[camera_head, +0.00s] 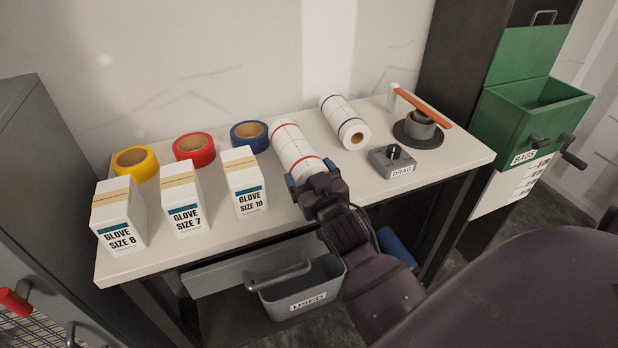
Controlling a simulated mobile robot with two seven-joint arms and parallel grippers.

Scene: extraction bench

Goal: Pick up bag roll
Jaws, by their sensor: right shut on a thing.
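A white roll with red bands (293,146) lies on the bench, its long side running toward me. My right gripper (311,176) is shut on its near end and hides that end. I cannot tell whether this roll is lifted clear of the bench top. A second white roll with dark blue bands (343,120) lies just right of it, its cardboard core facing me. My left gripper is not in view.
The bench (262,228) carries yellow (120,160), red (210,143) and blue (263,132) tape rolls, several glove boxes (184,205), a DRAG control box (392,164) and a round stand with an orange bar (424,107). A green BAGS bin (532,115) stands right; a grey USED bin (288,300) sits below.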

